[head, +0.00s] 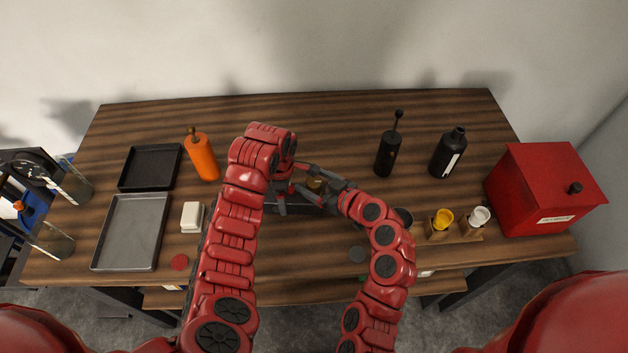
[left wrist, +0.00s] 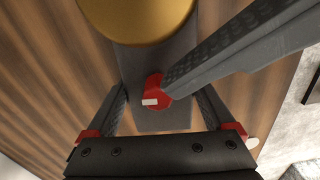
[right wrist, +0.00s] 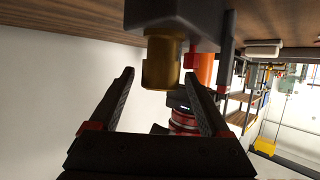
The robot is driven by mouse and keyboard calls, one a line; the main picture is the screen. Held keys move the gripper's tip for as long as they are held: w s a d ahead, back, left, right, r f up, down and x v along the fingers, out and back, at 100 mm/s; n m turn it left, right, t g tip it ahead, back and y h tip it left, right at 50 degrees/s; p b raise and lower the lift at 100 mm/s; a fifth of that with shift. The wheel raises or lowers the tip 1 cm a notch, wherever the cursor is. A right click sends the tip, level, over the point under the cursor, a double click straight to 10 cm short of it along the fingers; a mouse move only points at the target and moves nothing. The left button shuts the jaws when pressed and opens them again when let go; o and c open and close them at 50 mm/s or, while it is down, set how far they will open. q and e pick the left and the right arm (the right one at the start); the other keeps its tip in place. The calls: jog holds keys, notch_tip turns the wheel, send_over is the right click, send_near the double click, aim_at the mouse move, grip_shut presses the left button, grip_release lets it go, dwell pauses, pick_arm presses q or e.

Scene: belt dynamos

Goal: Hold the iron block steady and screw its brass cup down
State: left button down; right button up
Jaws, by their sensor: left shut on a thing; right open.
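The iron block (head: 283,208) is a dark bar on the middle of the table, partly hidden by my arms. It fills the middle of the left wrist view (left wrist: 150,65). The brass cup (head: 316,185) sits on the block; it also shows in the right wrist view (right wrist: 160,65). A small red post (left wrist: 155,90) stands on the block beside the cup. My left gripper (left wrist: 160,105) is shut on the block, a finger on each side. My right gripper (right wrist: 160,78) is open, its fingertips on either side of the cup; I cannot tell whether they touch it.
An orange bottle (head: 203,157), a white block (head: 192,217) and two trays (head: 130,232) are on the left. Black bottles (head: 448,152) stand at the back right. A wooden rack (head: 457,236) with yellow and white cups and a red box (head: 540,190) are on the right.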

jog(key=shift+c, duration=0.2)
grip_shut()
dwell(0.3)
jog(key=shift+f+m+t+h, duration=0.1)
jog(key=shift+m+t+h, duration=0.2)
jog(key=shift+m+h, duration=0.1)
jog(key=m+t+h, duration=0.1)
jog(key=m+h, duration=0.1)
jog(key=shift+a+m+h, duration=0.15)
jog(key=shift+m+h, duration=0.15)
jog(key=shift+m+t+h, duration=0.6)
jog(key=shift+m+h, duration=0.2)
jog(key=shift+h, duration=0.1)
jog(key=shift+d+f+m+h, duration=0.1)
jog(key=shift+d+m+h, duration=0.1)
jog(key=shift+m+h, duration=0.9)
jog(key=shift+h, duration=0.3)
